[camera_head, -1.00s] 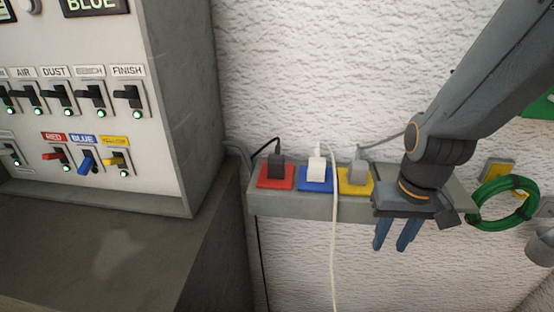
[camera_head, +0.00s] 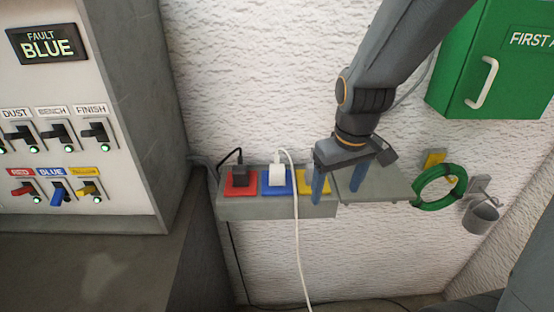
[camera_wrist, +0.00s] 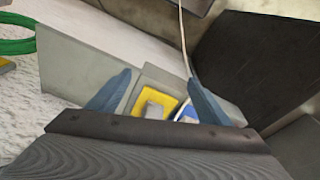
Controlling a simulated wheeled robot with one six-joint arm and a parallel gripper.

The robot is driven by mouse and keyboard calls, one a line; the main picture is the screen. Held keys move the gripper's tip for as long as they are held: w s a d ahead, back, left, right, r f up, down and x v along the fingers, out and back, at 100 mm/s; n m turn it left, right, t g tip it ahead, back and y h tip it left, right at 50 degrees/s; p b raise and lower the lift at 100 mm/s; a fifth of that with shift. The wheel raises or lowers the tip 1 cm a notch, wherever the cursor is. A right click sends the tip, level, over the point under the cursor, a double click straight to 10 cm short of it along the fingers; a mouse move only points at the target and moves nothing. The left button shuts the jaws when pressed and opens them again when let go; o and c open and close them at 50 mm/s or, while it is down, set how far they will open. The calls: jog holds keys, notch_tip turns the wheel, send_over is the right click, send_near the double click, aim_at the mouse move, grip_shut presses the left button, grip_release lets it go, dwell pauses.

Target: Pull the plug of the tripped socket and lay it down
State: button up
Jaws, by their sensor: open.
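A display (camera_head: 47,43) on the panel reads FAULT BLUE. The blue switch (camera_head: 60,192) hangs down, unlike the red switch (camera_head: 25,190) and yellow switch (camera_head: 88,190). On a grey wall ledge, a white plug (camera_head: 277,175) with a white cord sits in the blue socket (camera_head: 274,189). A black plug (camera_head: 239,174) sits in the red socket (camera_head: 241,190). My gripper (camera_head: 337,190) is open and empty, in front of the yellow socket (camera_head: 314,187) and right of the white plug.
A grey shelf plate (camera_head: 385,187) lies right of the sockets. Farther right are a coiled green hose (camera_head: 438,187), a grey cup (camera_head: 480,215) and a green first-aid cabinet (camera_head: 492,60). The white cord hangs down before the ledge.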

jog(key=w+a+r+n+p, duration=0.1)
jog(key=w+a+r+n, duration=0.3)
jog(key=w+a+n, duration=0.25)
jog(key=r+n+g, duration=0.1)
jog(key=n+g, duration=0.1)
jog(key=n, duration=0.6)
send_over(277, 165)
jog(key=shift+r+p, duration=0.15)
jog(key=shift+p, duration=0.2)
jog(key=shift+s, duration=0.1)
jog(key=shift+f+b, duration=2.65)
jog(key=shift+f, duration=1.85)
jog(key=shift+p, duration=0.4)
